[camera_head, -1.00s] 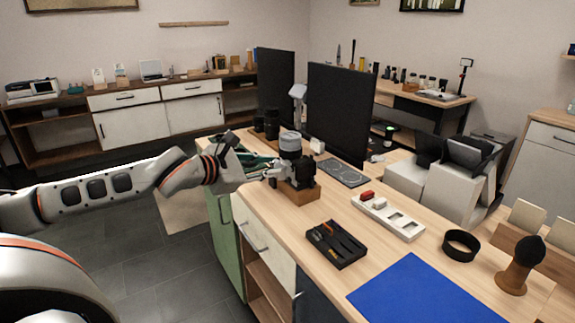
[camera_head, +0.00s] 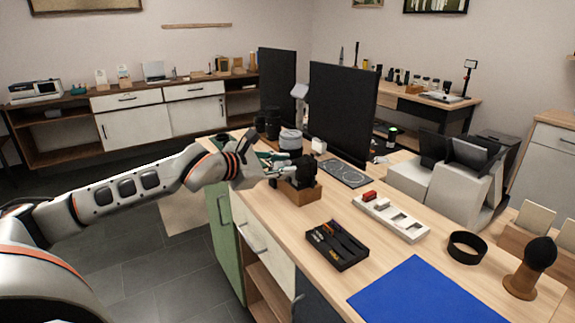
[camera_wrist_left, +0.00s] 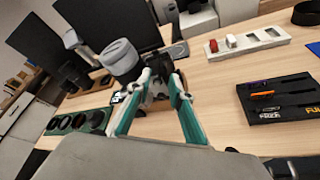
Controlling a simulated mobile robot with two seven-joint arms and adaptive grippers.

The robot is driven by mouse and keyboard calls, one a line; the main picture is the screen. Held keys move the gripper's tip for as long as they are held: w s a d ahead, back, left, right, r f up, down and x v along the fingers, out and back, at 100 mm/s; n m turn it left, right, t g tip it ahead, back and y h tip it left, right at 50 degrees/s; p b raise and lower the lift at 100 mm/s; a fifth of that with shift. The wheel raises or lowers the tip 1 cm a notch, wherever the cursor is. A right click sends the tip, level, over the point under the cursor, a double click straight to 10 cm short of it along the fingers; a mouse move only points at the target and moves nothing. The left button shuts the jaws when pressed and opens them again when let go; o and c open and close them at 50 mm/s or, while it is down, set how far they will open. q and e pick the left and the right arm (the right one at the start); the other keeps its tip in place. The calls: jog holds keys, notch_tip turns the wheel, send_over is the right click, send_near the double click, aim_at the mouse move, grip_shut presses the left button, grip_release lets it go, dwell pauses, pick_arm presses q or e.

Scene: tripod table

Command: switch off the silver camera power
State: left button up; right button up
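A dark camera (camera_head: 307,172) sits on a wooden block (camera_head: 302,194) on the desk; my gripper covers its left side. In the left wrist view, the camera (camera_wrist_left: 158,92) is partly hidden behind my fingers. A grey-silver cylinder (camera_head: 291,139) stands just behind it, and also shows in the wrist view (camera_wrist_left: 119,56). I cannot make out a silver body or the power switch. My left gripper (camera_head: 289,170) is at the camera's near left side. In the wrist view its green fingers (camera_wrist_left: 161,80) are apart, tips close to or touching the camera. My right gripper is not in view.
Two dark monitors (camera_head: 341,112) stand behind the camera. A black tool tray (camera_head: 337,245), a white tray (camera_head: 390,218), a black ring (camera_head: 466,247) and a blue mat (camera_head: 415,294) lie to the right. The desk between the block and black tray is clear.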

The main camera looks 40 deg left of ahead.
pick_arm(q)
jog(key=shift+x, duration=0.8)
jog(key=shift+d, duration=0.1)
grip_shut()
jog(key=shift+r, duration=0.1)
jog(key=shift+w+a+r+n+g+h, duration=0.15)
jog(key=shift+a+n+g+h, duration=0.2)
jog(key=shift+n, duration=0.45)
jog(key=shift+w+a+r+n+g+h, duration=0.1)
jog(key=shift+w+a+n+g+h, duration=0.2)
jog(key=shift+n+h, duration=0.4)
jog(key=shift+a+r+n+g+h, duration=0.15)
jog(key=shift+a+n+h, duration=0.25)
jog(key=shift+n, duration=0.5)
jog(key=shift+f, duration=0.15)
grip_release()
